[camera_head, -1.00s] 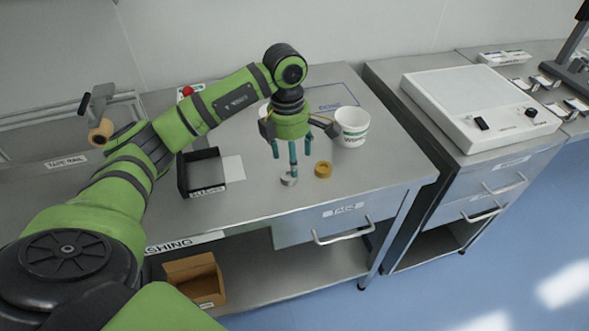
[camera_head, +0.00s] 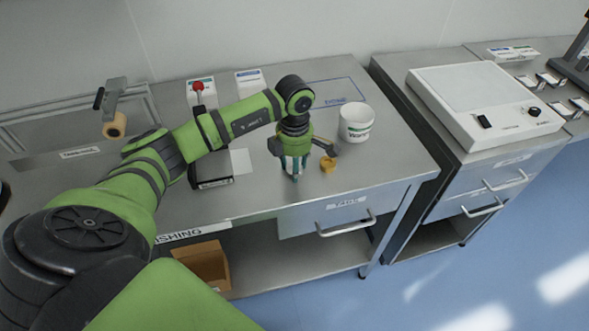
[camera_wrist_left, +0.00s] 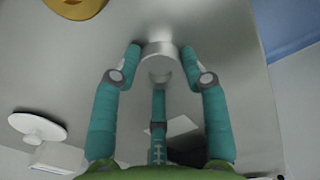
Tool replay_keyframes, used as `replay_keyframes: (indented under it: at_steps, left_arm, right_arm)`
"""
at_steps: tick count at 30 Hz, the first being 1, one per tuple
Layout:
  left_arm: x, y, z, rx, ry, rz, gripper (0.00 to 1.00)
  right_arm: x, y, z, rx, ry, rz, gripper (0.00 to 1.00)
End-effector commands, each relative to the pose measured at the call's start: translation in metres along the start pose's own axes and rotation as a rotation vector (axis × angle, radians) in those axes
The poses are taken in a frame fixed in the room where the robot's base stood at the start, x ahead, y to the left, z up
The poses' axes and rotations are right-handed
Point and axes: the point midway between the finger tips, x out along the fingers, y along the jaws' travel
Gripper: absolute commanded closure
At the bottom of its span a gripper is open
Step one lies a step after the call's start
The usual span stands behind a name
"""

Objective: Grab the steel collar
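The steel collar (camera_wrist_left: 160,52) is a short silver ring on the steel bench. In the left wrist view it lies between the fingertips of my left gripper (camera_wrist_left: 160,68). One teal finger is on each side and a third is at its near edge. The fingertips are very close to it; I cannot tell whether they press on it. In the head view my left gripper (camera_head: 294,170) points down at the bench top, and its fingers hide most of the collar. My right gripper is not in view.
A brass-coloured ring (camera_head: 328,165) stands just right of my left gripper. A white cup (camera_head: 356,123) is behind it. A black open box (camera_head: 211,172) is to the left. The bench's front edge is close in front.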

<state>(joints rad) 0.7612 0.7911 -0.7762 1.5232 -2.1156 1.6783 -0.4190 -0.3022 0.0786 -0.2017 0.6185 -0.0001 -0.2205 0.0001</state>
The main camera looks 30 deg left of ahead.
Motion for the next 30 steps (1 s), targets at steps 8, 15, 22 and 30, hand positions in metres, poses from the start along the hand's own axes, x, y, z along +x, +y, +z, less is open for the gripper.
replay_keyframes:
  at_steps: [8,15,22,30]
  left_arm:
    - [-0.001,0.000,0.000,0.000,-0.001,0.000,1.00]
    - [-0.005,0.001,0.001,0.000,-0.002,0.002,1.00]
    - [-0.033,0.002,0.001,0.000,-0.005,0.006,1.00]
    - [-0.071,-0.013,0.055,0.005,-0.007,0.004,1.00]
  right_arm:
    - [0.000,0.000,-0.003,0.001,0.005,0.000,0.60]
    - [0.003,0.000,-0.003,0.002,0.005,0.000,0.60]
    - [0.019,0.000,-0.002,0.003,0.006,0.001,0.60]
    - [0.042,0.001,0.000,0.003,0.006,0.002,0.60]
